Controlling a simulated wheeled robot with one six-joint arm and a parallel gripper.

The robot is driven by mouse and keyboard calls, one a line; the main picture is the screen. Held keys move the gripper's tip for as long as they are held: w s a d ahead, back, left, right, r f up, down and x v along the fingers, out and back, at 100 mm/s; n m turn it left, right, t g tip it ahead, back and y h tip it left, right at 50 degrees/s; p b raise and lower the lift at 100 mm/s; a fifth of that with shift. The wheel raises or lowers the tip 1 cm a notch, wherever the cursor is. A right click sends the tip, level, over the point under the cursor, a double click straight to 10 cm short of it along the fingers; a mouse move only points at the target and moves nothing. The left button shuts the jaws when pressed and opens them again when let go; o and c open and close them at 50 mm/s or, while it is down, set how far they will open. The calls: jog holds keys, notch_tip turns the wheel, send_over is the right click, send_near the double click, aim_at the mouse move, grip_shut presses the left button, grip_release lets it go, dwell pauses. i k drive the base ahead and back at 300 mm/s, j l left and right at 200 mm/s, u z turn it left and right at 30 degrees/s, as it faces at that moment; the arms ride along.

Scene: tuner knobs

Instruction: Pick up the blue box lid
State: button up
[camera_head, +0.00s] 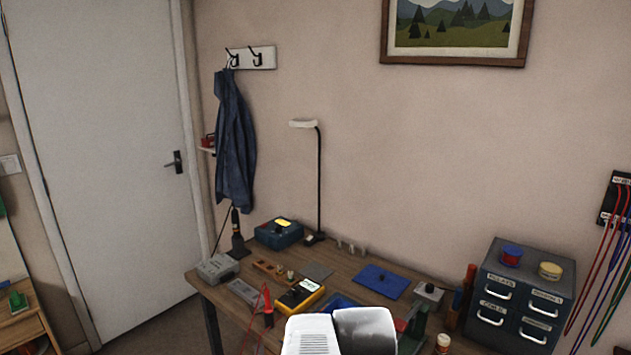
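The blue box lid (378,284) is a flat blue rectangle with a small raised spot near its middle. It lies on the workbench (342,268), right of centre and towards the back. A blue open-looking box (338,302) sits nearer to me and to the left of the lid. Its near part is hidden behind a white and grey part of my arm at the bottom of the view. No gripper fingers show, and nothing of mine touches the lid.
A grey drawer cabinet (520,295) is farther right.

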aim_at(388, 283)
jog(key=i+j+z, duration=0.45)
jog(key=i+j, duration=0.65)
